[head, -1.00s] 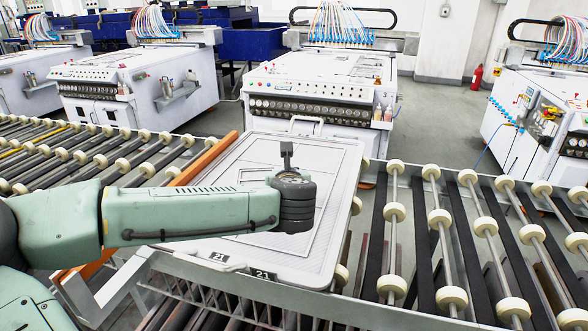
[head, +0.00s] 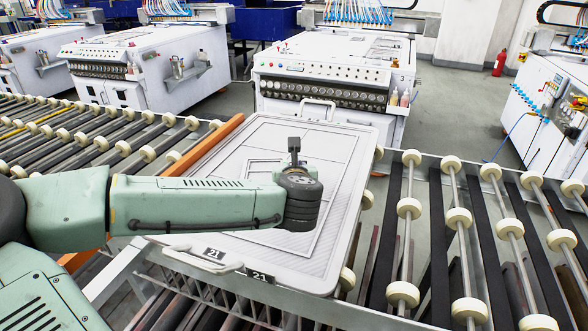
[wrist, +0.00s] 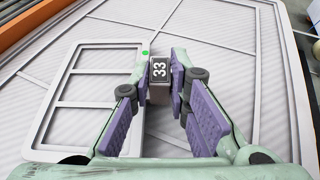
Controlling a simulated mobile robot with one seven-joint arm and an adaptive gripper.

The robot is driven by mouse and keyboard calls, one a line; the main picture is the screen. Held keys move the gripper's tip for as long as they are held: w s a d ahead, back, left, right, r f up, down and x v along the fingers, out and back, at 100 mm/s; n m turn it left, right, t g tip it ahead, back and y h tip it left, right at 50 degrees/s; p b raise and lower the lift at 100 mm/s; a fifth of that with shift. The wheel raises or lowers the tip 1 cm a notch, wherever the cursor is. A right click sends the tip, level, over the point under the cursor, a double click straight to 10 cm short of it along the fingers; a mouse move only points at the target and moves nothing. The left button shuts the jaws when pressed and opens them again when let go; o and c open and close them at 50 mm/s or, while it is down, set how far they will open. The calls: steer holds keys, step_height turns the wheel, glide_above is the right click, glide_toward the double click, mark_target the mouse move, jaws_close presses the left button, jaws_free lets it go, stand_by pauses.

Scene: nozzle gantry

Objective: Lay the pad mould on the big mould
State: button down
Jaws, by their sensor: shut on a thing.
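The big mould (head: 345,140) is a large pale grey slab with a ribbed face, lying on the rollers with 21 tags at its near edge. The pad mould (wrist: 95,44) is a small pale frame with several openings and a green dot at one corner. It shows left of my fingers in the wrist view, and partly past my arm in the head view (head: 262,162). My gripper (wrist: 160,79) is shut on its dark block tagged 33. The frame appears over the big mould's face; I cannot tell whether they touch. My arm hides my fingertips in the head view.
An orange rail (head: 208,141) runs along the big mould's left side. Roller tracks (head: 455,240) extend to the right and left. A white machine (head: 330,75) stands behind the conveyor. A pale handle (head: 205,259) juts from the near edge.

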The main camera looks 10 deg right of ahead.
steer(key=shift+f, duration=0.3)
steer(key=c, duration=1.5)
jaws_free()
steer(key=shift+c, duration=0.2)
steer(key=shift+r, duration=0.15)
steer(key=shift+r, duration=0.25)
steer(key=b+v, duration=0.1)
steer(key=v, duration=0.5)
steer(key=b+v, duration=0.1)
steer(key=v, duration=0.2)
steer(key=shift+s+a+f+b, duration=0.1)
steer(key=shift+a+f+b, duration=0.1)
steer(key=shift+f+b, duration=0.1)
steer(key=b+v, duration=0.1)
steer(key=b, duration=0.2)
steer(key=shift+s+r, duration=0.25)
steer(key=shift+s, duration=0.05)
steer(key=shift+s+r+b, duration=0.35)
steer(key=shift+s, duration=0.05)
